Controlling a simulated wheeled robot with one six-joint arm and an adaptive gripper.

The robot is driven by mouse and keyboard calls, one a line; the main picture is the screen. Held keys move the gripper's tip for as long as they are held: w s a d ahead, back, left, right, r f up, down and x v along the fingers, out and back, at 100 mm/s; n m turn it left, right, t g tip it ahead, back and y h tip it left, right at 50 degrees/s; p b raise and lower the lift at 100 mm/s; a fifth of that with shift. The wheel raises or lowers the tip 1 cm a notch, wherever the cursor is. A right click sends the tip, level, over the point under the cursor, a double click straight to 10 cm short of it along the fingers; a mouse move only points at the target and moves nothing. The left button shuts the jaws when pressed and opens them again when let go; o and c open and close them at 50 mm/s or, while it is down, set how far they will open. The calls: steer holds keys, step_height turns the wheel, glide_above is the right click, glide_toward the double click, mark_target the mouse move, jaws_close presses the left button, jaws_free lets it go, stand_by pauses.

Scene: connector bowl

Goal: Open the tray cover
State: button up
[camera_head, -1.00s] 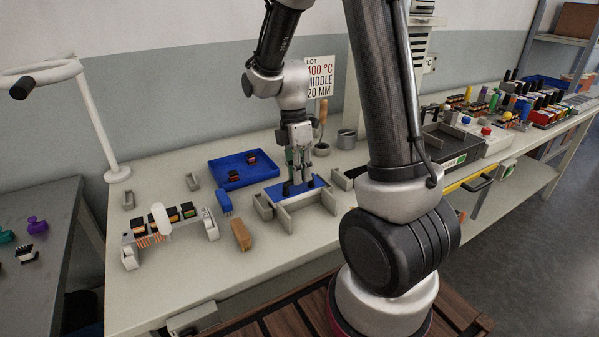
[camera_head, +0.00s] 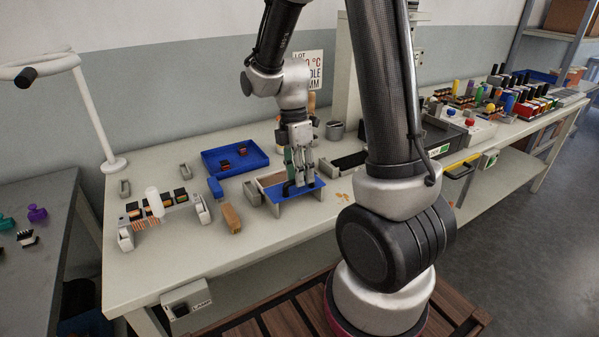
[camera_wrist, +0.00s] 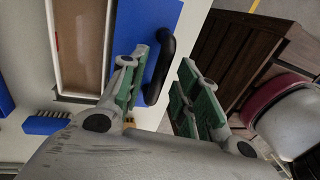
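The tray cover (camera_head: 278,194) is a flat blue panel with a black bar handle; it also shows in the wrist view (camera_wrist: 146,22). It sits over the front part of the tray, whose open, brown-floored compartment (camera_head: 268,179) shows behind it; the pale tray rim also shows in the wrist view (camera_wrist: 106,38). My gripper (camera_head: 298,183) is down at the cover. In the wrist view its green-padded fingers (camera_wrist: 160,92) stand apart, with the black handle (camera_wrist: 157,72) between them, close to the left finger. A gap shows towards the right finger. Contact is unclear.
A blue bin (camera_head: 262,160) with small connectors stands behind the tray. A brown block (camera_head: 231,219) and a blue block (camera_head: 215,188) lie to the left, beside a connector rack (camera_head: 160,206). A sign (camera_head: 311,72) stands behind. The table front is mostly clear.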

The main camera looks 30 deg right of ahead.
step_height(320, 180, up, 12)
steer(key=w, duration=0.2)
steer(key=shift+w, duration=0.15)
stand_by(0.4)
steer(key=shift+f, duration=0.1)
steer(key=s+d+r+m+t, duration=0.1)
steer(key=s+r+m+t, duration=0.2)
steer(key=s+m, duration=0.5)
steer(key=s+d+r+m+t, duration=0.1)
steer(key=s+r+m+t, duration=0.2)
steer(key=s+m, duration=0.5)
steer(key=shift+s+r+m+t, duration=0.3)
steer(key=shift+s+m, duration=0.1)
steer(key=shift+m, duration=0.6)
